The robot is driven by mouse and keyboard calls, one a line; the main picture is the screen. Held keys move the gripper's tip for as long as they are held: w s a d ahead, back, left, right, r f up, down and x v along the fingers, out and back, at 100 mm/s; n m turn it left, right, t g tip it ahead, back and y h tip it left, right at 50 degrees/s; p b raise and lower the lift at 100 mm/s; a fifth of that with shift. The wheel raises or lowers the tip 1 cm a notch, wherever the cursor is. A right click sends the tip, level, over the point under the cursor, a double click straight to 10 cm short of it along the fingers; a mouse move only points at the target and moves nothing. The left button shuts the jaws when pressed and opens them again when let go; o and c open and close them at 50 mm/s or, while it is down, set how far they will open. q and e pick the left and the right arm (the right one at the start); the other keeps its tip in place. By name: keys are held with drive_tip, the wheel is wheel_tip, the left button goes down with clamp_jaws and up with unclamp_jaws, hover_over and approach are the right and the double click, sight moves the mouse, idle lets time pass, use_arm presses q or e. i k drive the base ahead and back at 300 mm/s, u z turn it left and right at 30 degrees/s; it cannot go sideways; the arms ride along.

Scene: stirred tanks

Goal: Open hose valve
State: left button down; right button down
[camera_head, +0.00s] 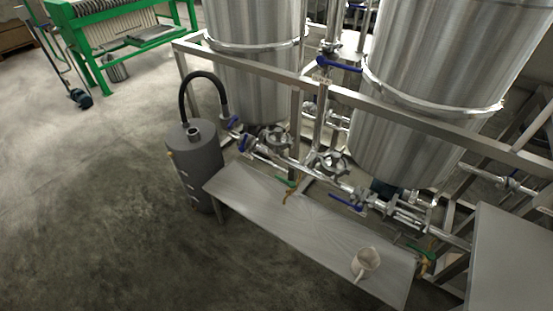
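A black hose (186,88) arches from the top of a grey cylindrical vessel (196,155) to the pipework under the left steel tank. A small valve with a blue handle (234,121) sits at the hose's right end. Another blue handle (243,142) is just below it on the pipe. The handles are small, and I cannot tell whether the hose valve is open or shut. Neither of my grippers is in view.
Two large steel tanks (252,65) stand in a metal frame (260,68). More blue and green valve handles and handwheels (328,163) line the pipe. A low steel bench (300,228) in front bears a light cup (366,262).

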sight(244, 142)
drive_tip(key=z, duration=0.25)
drive_tip(key=k, duration=0.5)
drive_tip(key=u, duration=0.6)
drive_tip(key=i, duration=0.65)
drive_tip(key=u, duration=0.55)
drive_tip(key=i, duration=0.8)
drive_tip(key=z, duration=0.8)
drive_tip(key=i, duration=0.4)
drive_tip(key=z, duration=0.4)
